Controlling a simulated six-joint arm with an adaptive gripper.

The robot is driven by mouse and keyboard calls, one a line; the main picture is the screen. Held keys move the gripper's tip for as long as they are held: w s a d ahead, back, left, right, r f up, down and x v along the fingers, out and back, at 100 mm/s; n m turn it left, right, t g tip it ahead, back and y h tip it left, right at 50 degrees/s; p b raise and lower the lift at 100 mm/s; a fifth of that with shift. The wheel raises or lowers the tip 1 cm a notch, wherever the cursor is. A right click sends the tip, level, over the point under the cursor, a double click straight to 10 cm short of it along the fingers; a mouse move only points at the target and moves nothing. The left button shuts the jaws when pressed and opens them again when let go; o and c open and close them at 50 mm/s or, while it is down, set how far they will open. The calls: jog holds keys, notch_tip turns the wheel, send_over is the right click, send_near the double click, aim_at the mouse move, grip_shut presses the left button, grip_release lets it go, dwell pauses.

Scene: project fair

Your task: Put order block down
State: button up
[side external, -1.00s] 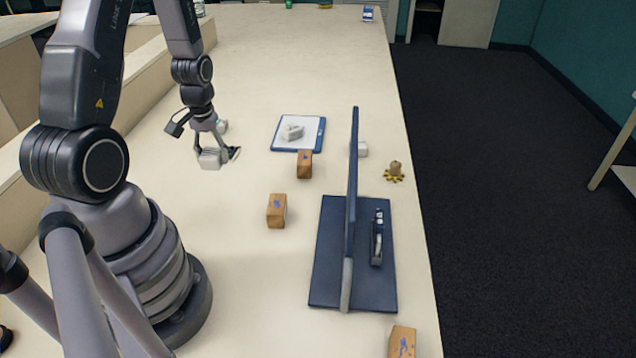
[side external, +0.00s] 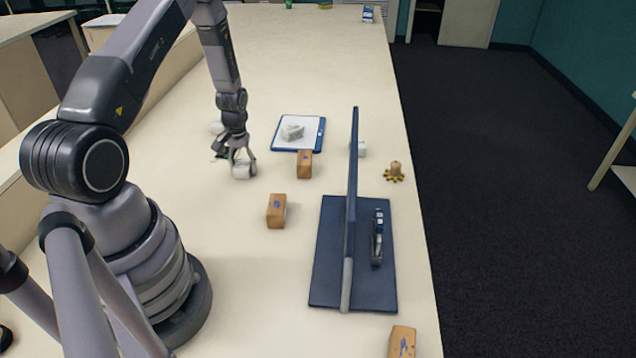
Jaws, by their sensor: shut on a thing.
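My gripper (side external: 243,160) is shut on a small white block (side external: 243,171), the order block as far as I can tell. It holds the block low over the table, left of the blue-rimmed white board. I cannot tell whether the block touches the table. The fingers partly hide the block.
A dark blue upright panel (side external: 351,180) stands on a base (side external: 330,240) at right. The left table is clear.

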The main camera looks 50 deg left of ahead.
jog(key=shift+f, duration=0.15)
jog(key=o, duration=1.2)
jog(key=shift+c, duration=0.2)
